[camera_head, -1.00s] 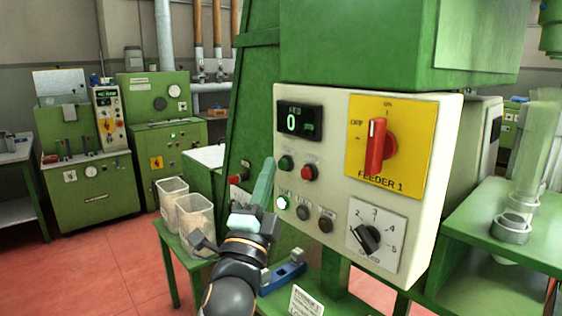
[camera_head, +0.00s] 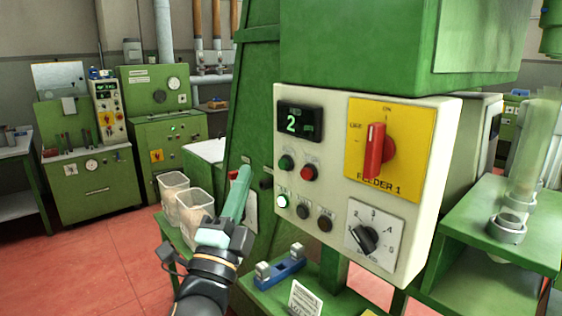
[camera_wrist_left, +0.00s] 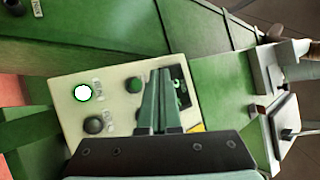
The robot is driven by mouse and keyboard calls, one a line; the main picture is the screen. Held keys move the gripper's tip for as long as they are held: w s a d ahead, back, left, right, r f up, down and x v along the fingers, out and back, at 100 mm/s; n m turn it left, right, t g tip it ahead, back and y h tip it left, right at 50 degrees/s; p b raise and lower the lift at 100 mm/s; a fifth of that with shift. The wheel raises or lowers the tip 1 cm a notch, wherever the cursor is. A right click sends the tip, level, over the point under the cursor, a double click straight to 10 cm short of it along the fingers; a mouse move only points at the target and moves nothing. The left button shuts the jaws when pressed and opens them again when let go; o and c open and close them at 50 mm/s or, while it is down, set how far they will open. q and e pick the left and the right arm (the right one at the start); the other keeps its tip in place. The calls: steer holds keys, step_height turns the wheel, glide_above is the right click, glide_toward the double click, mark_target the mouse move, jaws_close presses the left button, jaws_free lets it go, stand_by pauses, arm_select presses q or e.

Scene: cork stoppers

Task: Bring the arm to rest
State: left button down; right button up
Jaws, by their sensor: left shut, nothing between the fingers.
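My left gripper (camera_head: 244,172) is shut and empty, its greenish fingers pointing up, just left of the white control panel (camera_head: 330,243). In the left wrist view its shut fingers (camera_wrist_left: 160,75) show in front of the panel. The panel has a red rotary switch (camera_head: 376,150) on a yellow plate marked FEEDER 1. It also has a display (camera_head: 299,122) reading 2, a lit white-green button (camera_head: 282,201) and a black dial (camera_head: 366,237). My right gripper is not in view.
Two clear bins (camera_head: 194,212) of pale material stand behind my left wrist. A blue fixture (camera_head: 282,272) and a small sign (camera_head: 304,299) sit below the panel. A green bench with a clear tube (camera_head: 522,190) is at right. Red floor is open at left.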

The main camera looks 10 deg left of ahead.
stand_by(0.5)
arm_select(q)
step_height(320, 180, down, 23)
steer(key=s+n+g+p, duration=0.2)
steer(key=n+g+p, duration=0.3)
steer(key=n+g, duration=0.2)
steer(key=s+f+n+g+p, duration=0.4)
steer(key=s+f+n+g, duration=0.4)
steer(key=s+f, duration=1.3)
steer(key=shift+s+a+f, duration=0.2)
steer(key=shift+a+f, duration=0.2)
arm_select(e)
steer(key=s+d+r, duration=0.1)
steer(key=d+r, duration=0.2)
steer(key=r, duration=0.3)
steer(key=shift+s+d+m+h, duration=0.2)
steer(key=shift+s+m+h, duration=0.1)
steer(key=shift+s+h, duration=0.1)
